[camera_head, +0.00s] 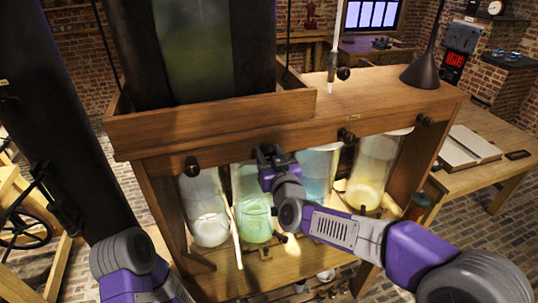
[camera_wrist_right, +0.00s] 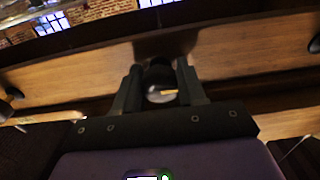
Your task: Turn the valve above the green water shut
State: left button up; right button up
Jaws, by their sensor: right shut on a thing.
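The jar of green water (camera_head: 254,218) stands under the wooden beam (camera_head: 385,121), second from the left in the row of jars. My right gripper (camera_head: 268,152) is at the beam's front above this jar and covers the valve there in the head view. In the right wrist view, the dark round valve knob (camera_wrist_right: 160,82) with a small yellowish mark sits between the two fingers of my right gripper (camera_wrist_right: 160,95), which is shut on it. My left arm shows at the lower left of the head view, but its gripper is not in view.
Other dark valves sit on the beam at the left (camera_head: 192,167), right (camera_head: 346,136) and far right (camera_head: 424,120). Jars with white (camera_head: 209,229), blue (camera_head: 316,178) and yellow (camera_head: 365,192) contents stand close beside the green one. A thin pale rod leans near the green jar.

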jog(key=m+b, duration=0.3)
jog(key=m, duration=0.1)
jog(key=shift+f+b, duration=0.15)
jog(key=shift+b, duration=0.2)
jog(key=m+b, duration=0.2)
jog(key=m, duration=0.1)
jog(key=shift+m, duration=0.4)
jog(key=m+b, duration=0.3)
jog(key=m, duration=0.2)
jog(key=m+b, duration=0.1)
jog(key=m, duration=0.1)
jog(key=m+b, duration=0.1)
jog(key=m, duration=0.2)
jog(key=shift+a+r, duration=0.1)
jog(key=shift+r, duration=0.1)
jog(key=o, duration=1)
jog(key=shift+o, duration=0.2)
jog(key=shift+r, duration=0.1)
